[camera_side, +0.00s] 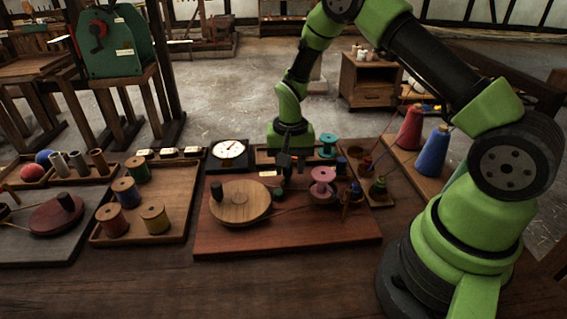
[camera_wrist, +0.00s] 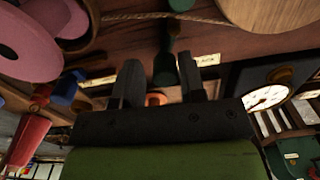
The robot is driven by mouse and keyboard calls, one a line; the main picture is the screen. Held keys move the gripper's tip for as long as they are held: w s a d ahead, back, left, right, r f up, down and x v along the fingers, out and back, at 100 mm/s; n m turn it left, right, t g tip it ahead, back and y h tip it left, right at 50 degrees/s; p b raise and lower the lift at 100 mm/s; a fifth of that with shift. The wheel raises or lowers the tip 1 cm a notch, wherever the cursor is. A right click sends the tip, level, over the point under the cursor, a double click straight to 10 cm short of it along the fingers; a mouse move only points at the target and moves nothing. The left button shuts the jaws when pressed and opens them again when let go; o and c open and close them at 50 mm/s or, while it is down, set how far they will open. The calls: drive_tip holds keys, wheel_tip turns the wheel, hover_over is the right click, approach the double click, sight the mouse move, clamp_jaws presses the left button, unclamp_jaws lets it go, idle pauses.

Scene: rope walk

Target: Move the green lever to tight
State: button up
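The green lever (camera_wrist: 165,66) shows in the wrist view as a dark green knob on a stem, standing on the reddish wooden board. In the side view its green part (camera_side: 277,188) is small, just below my gripper (camera_side: 290,165). In the wrist view my gripper (camera_wrist: 158,84) is open, with one dark finger on each side of the lever's line. The lever lies nearer the right finger, with a gap visible. I cannot tell whether the fingertips reach down around it. A small label (camera_wrist: 207,60) lies beside the lever; its writing is too small to read.
A round wooden disc (camera_side: 240,203) is left of the lever, and a pink spool (camera_side: 323,184) is right of it. A white dial (camera_side: 229,150) stands behind the disc. A teal spool (camera_side: 327,146) stands behind. A cord runs across the board. The board's front is clear.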

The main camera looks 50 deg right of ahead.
drive_tip(key=shift+w, duration=0.15)
idle(0.5)
drive_tip(key=shift+r, duration=3.55)
drive_tip(key=shift+a+r, duration=0.15)
drive_tip(key=shift+r, duration=0.25)
drive_tip(key=s+a+r+n+t+y, duration=0.1)
drive_tip(key=s+a+r+n+t, duration=0.15)
drive_tip(key=s+r, duration=0.55)
drive_tip(key=s+a+r+n+t, duration=0.1)
drive_tip(key=s+a+r+t, duration=0.3)
drive_tip(key=r, duration=0.7)
drive_tip(key=s+a+n+y, duration=0.1)
drive_tip(key=s+a+n, duration=0.1)
drive_tip(key=s, duration=0.6)
drive_tip(key=shift+a+r+t, duration=0.15)
drive_tip(key=shift+r+t, duration=0.05)
drive_tip(key=shift+t, duration=0.15)
